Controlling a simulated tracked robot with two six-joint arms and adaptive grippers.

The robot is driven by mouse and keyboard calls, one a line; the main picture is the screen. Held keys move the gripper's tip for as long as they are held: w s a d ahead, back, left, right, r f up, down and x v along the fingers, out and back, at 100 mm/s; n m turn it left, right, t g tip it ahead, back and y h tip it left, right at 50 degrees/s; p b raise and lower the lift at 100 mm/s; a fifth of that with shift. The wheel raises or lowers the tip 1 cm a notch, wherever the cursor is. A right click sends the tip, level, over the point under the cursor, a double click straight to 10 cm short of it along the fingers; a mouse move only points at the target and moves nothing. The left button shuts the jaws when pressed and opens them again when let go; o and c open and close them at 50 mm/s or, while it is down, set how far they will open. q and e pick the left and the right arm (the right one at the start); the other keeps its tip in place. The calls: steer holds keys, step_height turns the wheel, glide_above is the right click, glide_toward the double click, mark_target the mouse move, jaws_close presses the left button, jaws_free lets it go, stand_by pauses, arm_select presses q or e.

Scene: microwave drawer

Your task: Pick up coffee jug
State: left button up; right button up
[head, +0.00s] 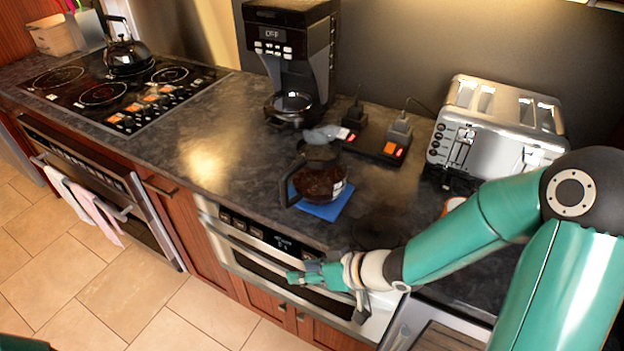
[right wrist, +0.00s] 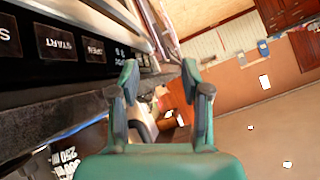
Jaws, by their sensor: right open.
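The coffee jug (head: 323,183) is dark glass with a black handle toward the left front. It stands upright on a blue mat (head: 332,208) near the counter's front edge. My right gripper (head: 300,277) is open and empty, in front of the microwave drawer, lower than the jug and apart from it. In the right wrist view my right gripper (right wrist: 162,95) shows its two fingers spread with nothing held between them. White measuring marks (right wrist: 65,160) show at that view's lower left; I cannot tell whether they are on the jug. My left gripper is not in view.
A coffee machine (head: 290,60) stands behind the jug, with a dark switch box (head: 375,145) beside it. A steel toaster (head: 495,125) is at the right. The microwave drawer (head: 240,255) is below the counter. Bare counter (head: 215,155) lies left of the jug.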

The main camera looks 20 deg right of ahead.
steer(key=d+r+n+t+h, duration=0.15)
steer(key=d+r+t, duration=0.4)
steer(key=r, duration=0.85)
steer(key=g+b, duration=0.1)
steer(key=b, duration=0.3)
glide_toward(288, 200)
steer(key=shift+n, duration=0.25)
steer(key=x, duration=0.5)
steer(key=shift+a+r, duration=0.1)
steer(key=shift+a, duration=0.05)
steer(key=shift+x, duration=2.95)
jaws_close()
